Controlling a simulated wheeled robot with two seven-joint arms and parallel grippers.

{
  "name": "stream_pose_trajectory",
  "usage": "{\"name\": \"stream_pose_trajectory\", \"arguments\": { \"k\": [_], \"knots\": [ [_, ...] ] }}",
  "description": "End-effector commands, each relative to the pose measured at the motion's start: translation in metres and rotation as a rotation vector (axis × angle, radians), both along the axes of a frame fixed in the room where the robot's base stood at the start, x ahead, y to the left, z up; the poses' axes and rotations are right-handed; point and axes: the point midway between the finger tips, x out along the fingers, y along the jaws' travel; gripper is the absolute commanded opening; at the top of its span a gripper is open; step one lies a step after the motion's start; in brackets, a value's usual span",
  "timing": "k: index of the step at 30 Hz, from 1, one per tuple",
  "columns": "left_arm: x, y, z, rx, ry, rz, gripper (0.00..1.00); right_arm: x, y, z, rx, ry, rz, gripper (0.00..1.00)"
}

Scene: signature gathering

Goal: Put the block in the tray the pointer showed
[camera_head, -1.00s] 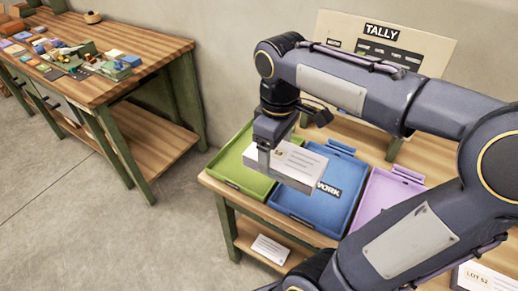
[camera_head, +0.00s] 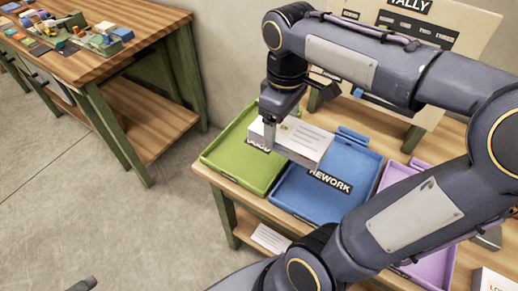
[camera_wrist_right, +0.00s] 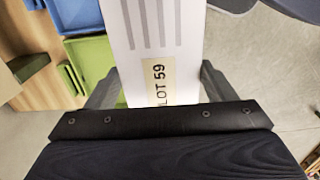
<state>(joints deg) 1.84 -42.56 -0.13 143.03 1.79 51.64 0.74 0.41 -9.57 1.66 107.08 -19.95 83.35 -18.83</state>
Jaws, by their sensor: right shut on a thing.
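My right gripper (camera_head: 270,135) is shut on a flat white block (camera_head: 305,138) with printed lines on top. In the right wrist view, the block (camera_wrist_right: 150,35) lies between the fingers and its label reads LOT 59. It is held in front of the green tray (camera_head: 225,150) and the blue tray (camera_head: 310,205), covering part of both, apparently above them. The blue tray is marked REWORK; the green tray's label is partly hidden. A purple tray (camera_head: 436,270) is partly behind my right arm. A small dark grey part, perhaps my left gripper (camera_head: 80,285), shows at the lower left.
A TALLY board (camera_head: 465,38) stands behind the trays, partly hidden by my arm. A white box (camera_head: 490,282) is at the lower right. A white card (camera_head: 270,239) lies on the lower shelf. A cluttered workbench (camera_head: 150,35) stands left, with clear floor (camera_head: 90,190) between.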

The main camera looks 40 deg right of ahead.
Motion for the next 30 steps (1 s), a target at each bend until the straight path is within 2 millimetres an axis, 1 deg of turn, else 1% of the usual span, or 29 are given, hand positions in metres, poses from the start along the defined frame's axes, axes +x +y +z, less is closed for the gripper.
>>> {"name": "stream_pose_trajectory", "arguments": {
  "k": [1, 5, 6, 10, 14, 17, 25, 27, 30],
  "knots": [
    [0.000, 0.000, -0.017, 0.000, 0.000, 0.000, 0.91, 0.000, 0.000, -0.017, 0.000, -0.001, 0.000, 0.45],
    [0.000, 0.000, -0.036, 0.000, 0.000, 0.000, 0.91, 0.000, 0.000, -0.035, -0.001, -0.001, 0.000, 0.45],
    [0.000, 0.000, -0.043, 0.000, 0.000, 0.000, 0.91, 0.000, 0.000, -0.043, 0.000, -0.001, 0.000, 0.45],
    [0.000, 0.000, -0.055, 0.000, 0.000, 0.000, 0.91, 0.000, 0.000, -0.055, -0.001, -0.001, 0.000, 0.45],
    [0.000, 0.000, -0.056, 0.000, 0.000, 0.000, 0.91, 0.009, 0.002, -0.060, 0.000, 0.000, 0.001, 0.45],
    [0.000, 0.000, -0.055, 0.000, 0.000, 0.000, 0.91, 0.028, 0.007, -0.068, 0.000, 0.004, 0.002, 0.45],
    [0.000, 0.000, -0.054, 0.000, 0.000, 0.000, 0.91, 0.094, 0.021, -0.098, 0.001, 0.004, 0.003, 0.45],
    [0.000, 0.000, -0.056, 0.000, 0.000, 0.000, 0.91, 0.103, 0.023, -0.115, -0.001, 0.004, 0.001, 0.45],
    [0.000, 0.000, -0.057, 0.000, 0.000, 0.000, 0.91, 0.116, 0.026, -0.131, 0.000, 0.003, 0.001, 0.45]
  ]
}}
